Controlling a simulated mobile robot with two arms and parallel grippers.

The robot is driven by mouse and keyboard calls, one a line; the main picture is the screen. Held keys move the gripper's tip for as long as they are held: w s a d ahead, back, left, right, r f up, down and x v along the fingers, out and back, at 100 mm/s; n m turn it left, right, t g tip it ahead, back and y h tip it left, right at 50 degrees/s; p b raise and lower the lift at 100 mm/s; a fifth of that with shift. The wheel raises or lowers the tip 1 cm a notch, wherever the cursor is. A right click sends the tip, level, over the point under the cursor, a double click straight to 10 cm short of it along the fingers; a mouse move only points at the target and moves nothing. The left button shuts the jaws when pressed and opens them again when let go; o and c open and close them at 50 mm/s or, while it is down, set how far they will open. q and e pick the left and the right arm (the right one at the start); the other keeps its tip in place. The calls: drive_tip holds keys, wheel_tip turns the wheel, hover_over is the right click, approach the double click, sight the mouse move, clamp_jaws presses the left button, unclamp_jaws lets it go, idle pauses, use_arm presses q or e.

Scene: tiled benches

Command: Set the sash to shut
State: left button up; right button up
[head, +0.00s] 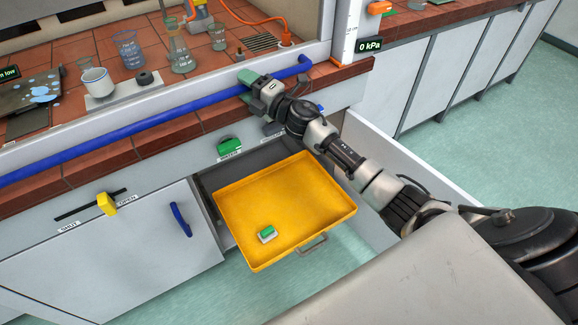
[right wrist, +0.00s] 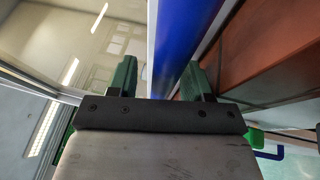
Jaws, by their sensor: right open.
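The blue bar (head: 130,130) runs along the front of the hood opening, just above the tiled bench edge. It looks like the sash handle. My right gripper (head: 252,86) is at its right part, open, with one green finger on each side. In the right wrist view the bar (right wrist: 178,45) passes between the fingers (right wrist: 160,78), and a clear pane (right wrist: 60,35) lies to its left. Whether the fingers touch the bar I cannot tell. A yellow slider knob (head: 106,203) sits toward the OPEN end of a slot labelled SHUT and OPEN on the cabinet front. My left gripper is out of view.
An open drawer with a yellow tray (head: 270,200) juts out below my right arm; a green-and-white block (head: 267,234) lies in it. Clear floor (head: 480,140) lies right.

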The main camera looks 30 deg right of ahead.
drive_tip(key=p, duration=0.7)
approach(222, 36)
drive_tip(key=x, duration=0.4)
drive_tip(key=shift+s+d, duration=0.15)
drive_tip(key=shift+s, duration=0.1)
drive_tip(key=f+b+v, duration=0.1)
drive_tip(key=b+v, duration=0.1)
drive_tip(key=v, duration=0.8)
drive_tip(key=s+f+m+g+h, duration=0.1)
drive_tip(key=s+f+m+h, duration=0.1)
drive_tip(key=f, duration=0.9)
drive_tip(key=s+f+m+g+h+b, duration=0.1)
drive_tip(key=s+f+m+g+h, duration=0.1)
drive_tip(key=f+m, duration=0.4)
drive_tip(key=s+f+m+g+h, duration=0.2)
drive_tip(key=s+f+m+h, duration=0.2)
drive_tip(key=f, duration=1.2)
drive_tip(key=shift+f+h+b, duration=0.2)
drive_tip(key=shift+h+b, duration=0.1)
drive_tip(key=shift+h, duration=0.1)
